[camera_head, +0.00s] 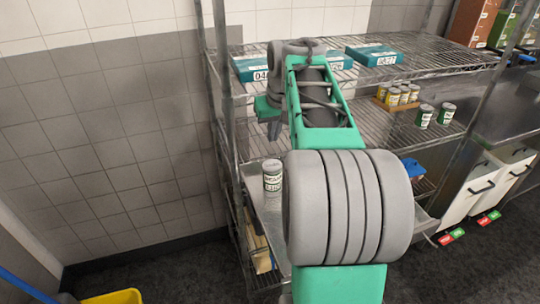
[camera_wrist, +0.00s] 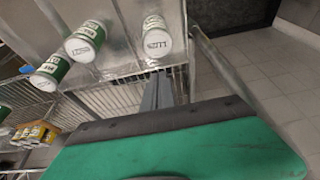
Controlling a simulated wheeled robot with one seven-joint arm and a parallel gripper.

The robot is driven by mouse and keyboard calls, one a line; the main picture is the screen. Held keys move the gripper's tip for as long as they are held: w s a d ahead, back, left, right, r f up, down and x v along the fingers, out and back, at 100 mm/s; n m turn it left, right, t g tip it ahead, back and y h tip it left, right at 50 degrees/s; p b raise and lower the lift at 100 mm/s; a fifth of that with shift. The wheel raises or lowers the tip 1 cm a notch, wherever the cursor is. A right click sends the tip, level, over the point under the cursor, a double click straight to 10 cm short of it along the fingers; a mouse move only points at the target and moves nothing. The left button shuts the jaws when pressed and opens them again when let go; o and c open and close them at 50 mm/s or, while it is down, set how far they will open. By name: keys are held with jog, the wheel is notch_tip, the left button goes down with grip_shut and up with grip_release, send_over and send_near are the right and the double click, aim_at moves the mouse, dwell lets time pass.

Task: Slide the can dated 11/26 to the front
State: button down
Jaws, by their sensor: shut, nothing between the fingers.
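Several green-and-white cans with dates on their lids show in the wrist view. One can (camera_wrist: 157,38) stands nearest the fingers, another (camera_wrist: 86,41) is left of it, and a third (camera_wrist: 50,70) is farther left. The lid dates are too blurred for me to tell surely which reads 11/26. In the head view one such can (camera_head: 272,180) stands upright on a metal surface below my gripper. My gripper (camera_head: 271,130) points down above and left of it. In the wrist view its fingers (camera_wrist: 163,94) are together and empty, apart from the nearest can. My arm hides part of the shelves.
The wire rack (camera_head: 225,110) has upright posts near my arm. Teal boxes (camera_head: 374,54) lie on its top shelf. Small cans (camera_head: 397,95) sit in a tray, with two green cans (camera_head: 424,116) beside them. A yellow bucket (camera_head: 112,297) stands at lower left.

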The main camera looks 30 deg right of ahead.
aim_at(272, 168)
jog(key=p+x, duration=0.1)
jog(key=x, duration=0.8)
jog(key=shift+w+f, duration=0.2)
jog(key=shift+f, duration=0.1)
jog(key=shift+d, duration=0.1)
